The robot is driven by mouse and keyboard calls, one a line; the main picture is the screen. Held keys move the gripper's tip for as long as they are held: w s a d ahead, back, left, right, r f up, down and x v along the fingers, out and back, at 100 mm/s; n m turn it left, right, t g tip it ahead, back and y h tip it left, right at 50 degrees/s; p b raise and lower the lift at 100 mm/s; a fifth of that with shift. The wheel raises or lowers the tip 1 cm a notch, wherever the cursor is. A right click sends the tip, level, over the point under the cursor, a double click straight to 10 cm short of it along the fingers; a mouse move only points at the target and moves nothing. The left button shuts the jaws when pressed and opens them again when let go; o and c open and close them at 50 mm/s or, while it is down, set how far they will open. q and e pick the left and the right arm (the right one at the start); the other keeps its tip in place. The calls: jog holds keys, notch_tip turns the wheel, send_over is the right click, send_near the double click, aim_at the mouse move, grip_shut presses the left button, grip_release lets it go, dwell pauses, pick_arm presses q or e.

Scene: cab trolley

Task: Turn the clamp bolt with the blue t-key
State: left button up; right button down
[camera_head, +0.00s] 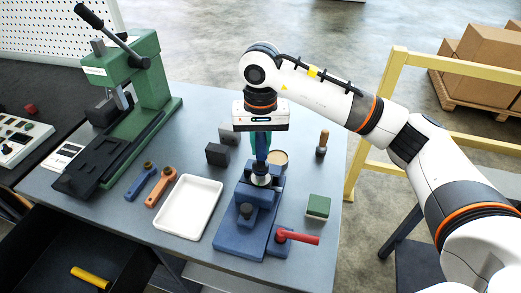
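My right gripper (262,134) hangs above the blue clamp fixture (238,238), with its arm coming in from the right. It appears shut on the blue t-key (262,146), which stands upright below it. The lower end of the key meets the round metal clamp bolt (261,180) on top of the fixture; whether it is fully seated I cannot tell. The key's crossbar is hidden by the gripper. The fixture has a red handle (299,237) at its right side. My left gripper is not in view.
Dark blocks (217,154) sit behind the tray. A green block (318,206) and a wooden-handled tool (322,143) are at right.

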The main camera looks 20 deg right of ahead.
jog(key=shift+n, duration=0.4)
jog(key=n+b, duration=0.3)
jog(key=shift+f+n, duration=0.15)
jog(key=shift+n, duration=0.15)
jog(key=shift+n+b, duration=0.55)
jog(key=shift+n, duration=0.15)
jog(key=shift+r, duration=0.25)
jog(key=shift+b, duration=0.75)
jog(key=shift+f+b, duration=1.2)
jog(key=shift+f, duration=0.25)
jog(key=m, duration=0.5)
jog(key=shift+b, duration=0.4)
